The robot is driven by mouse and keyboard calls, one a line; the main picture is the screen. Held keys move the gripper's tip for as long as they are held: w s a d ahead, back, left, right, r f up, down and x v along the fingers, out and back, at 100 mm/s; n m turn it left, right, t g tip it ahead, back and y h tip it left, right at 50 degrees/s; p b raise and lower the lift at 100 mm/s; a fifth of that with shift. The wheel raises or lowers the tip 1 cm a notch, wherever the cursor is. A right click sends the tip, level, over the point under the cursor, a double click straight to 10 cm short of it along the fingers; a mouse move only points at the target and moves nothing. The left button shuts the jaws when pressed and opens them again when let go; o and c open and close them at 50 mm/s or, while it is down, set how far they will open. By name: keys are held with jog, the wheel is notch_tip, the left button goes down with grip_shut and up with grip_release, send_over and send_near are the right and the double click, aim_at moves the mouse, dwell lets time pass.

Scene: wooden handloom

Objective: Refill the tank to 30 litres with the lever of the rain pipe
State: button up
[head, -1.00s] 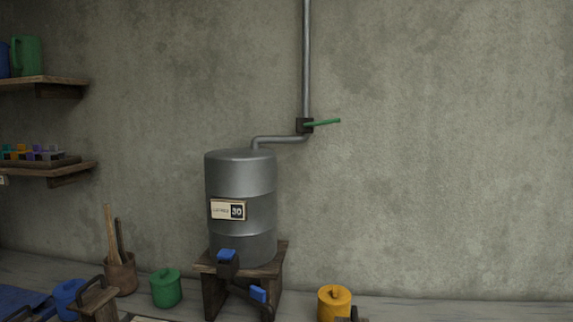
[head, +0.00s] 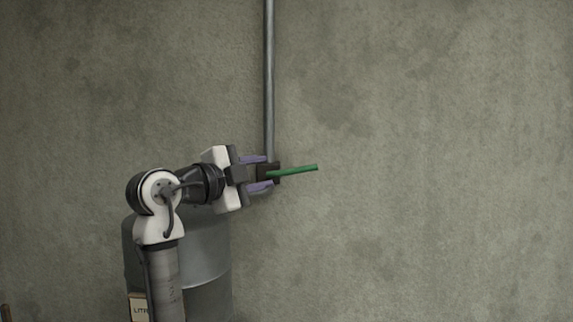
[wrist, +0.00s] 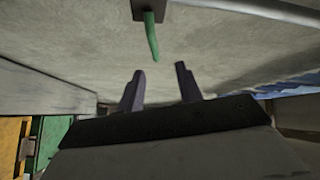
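The green lever (head: 295,170) sticks out to the right and slightly up from the dark valve block (head: 268,172) on the grey rain pipe (head: 269,80). The grey metal tank (head: 205,260) stands below, partly behind my arm. Only the left part of its litres sign (head: 140,308) shows; the number is hidden. My gripper (head: 266,173) is open, its purple fingers spread around the valve block's outline in the head view. In the wrist view, the lever (wrist: 152,38) lies beyond the open, empty fingertips (wrist: 158,84), with a gap between them.
The bare concrete wall (head: 430,150) fills the background, and the space to the right of the lever is clear. My arm rises in front of the tank. In the wrist view, yellow and green pieces show at the lower left and something blue at the right edge.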

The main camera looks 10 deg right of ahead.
aim_at(303, 169)
jog(key=shift+m+g, duration=0.6)
jog(key=shift+m, duration=0.1)
jog(key=p+x, duration=0.2)
jog(key=x, duration=0.2)
jog(key=p+x, duration=0.1)
jog(key=x, duration=0.4)
jog(key=s+p+x, duration=0.1)
jog(key=p+x, duration=0.1)
jog(key=x, duration=0.3)
jog(key=shift+d+r+p, duration=0.15)
jog(key=shift+d+p, duration=0.15)
jog(key=shift+d, duration=0.2)
jog(key=shift+w+d, duration=0.3)
jog(key=shift+w, duration=0.05)
grip_shut()
